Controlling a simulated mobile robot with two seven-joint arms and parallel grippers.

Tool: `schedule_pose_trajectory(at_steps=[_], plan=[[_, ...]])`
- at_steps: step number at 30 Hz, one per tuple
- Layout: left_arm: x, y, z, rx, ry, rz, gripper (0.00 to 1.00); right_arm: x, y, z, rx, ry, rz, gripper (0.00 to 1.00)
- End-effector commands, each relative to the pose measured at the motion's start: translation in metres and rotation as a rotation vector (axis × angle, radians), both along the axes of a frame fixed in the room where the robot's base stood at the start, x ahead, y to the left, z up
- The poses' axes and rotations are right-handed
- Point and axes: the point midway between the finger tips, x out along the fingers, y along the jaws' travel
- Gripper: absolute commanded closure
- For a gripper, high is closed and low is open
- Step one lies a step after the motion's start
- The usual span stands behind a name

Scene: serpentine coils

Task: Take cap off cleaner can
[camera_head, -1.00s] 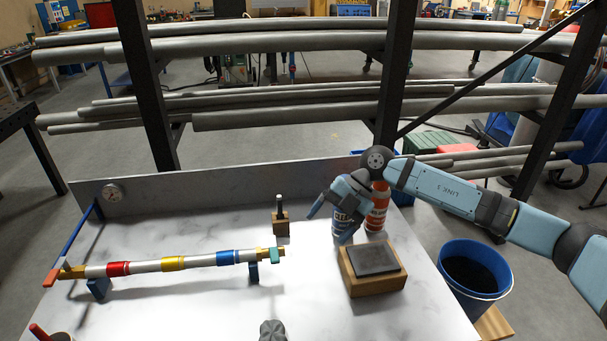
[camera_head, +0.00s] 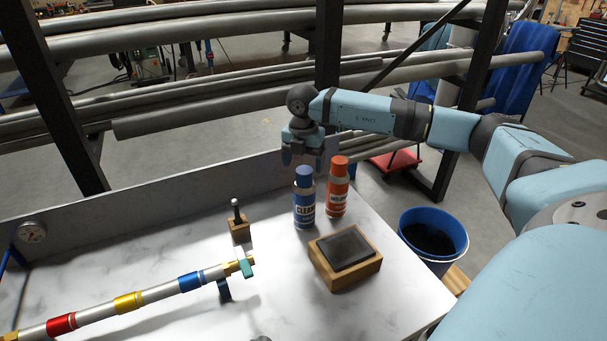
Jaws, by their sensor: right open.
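The cleaner can (camera_head: 304,206) is blue with a white label band and stands upright on the marble-look table. Its blue cap (camera_head: 303,176) is on top. An orange-red can (camera_head: 337,195) with a cap of the same colour stands close to its right. My right gripper (camera_head: 303,157) is open and empty. My left gripper is not in view.
A wooden block with a dark pad (camera_head: 345,248) sits in front of the cans. A small wooden holder (camera_head: 239,229) stands to their left. A pipe with coloured bands (camera_head: 129,302) lies front left. A blue bin (camera_head: 433,233) stands beyond the table's right edge.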

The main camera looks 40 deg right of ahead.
Motion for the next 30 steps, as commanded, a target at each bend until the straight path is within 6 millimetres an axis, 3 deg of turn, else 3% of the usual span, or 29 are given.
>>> schedule_pose_trajectory(at_steps=[5,15,23,30], plan=[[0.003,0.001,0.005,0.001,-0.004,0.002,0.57,0.001,-0.002,-0.011,0.001,0.003,-0.001,0.2],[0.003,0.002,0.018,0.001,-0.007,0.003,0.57,0.007,-0.008,-0.054,0.002,0.001,0.0,0.2],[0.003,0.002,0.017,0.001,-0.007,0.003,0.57,0.007,-0.008,-0.057,0.001,0.0,0.001,0.2],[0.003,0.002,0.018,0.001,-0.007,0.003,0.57,0.007,-0.008,-0.057,0.001,0.0,0.0,0.72]])
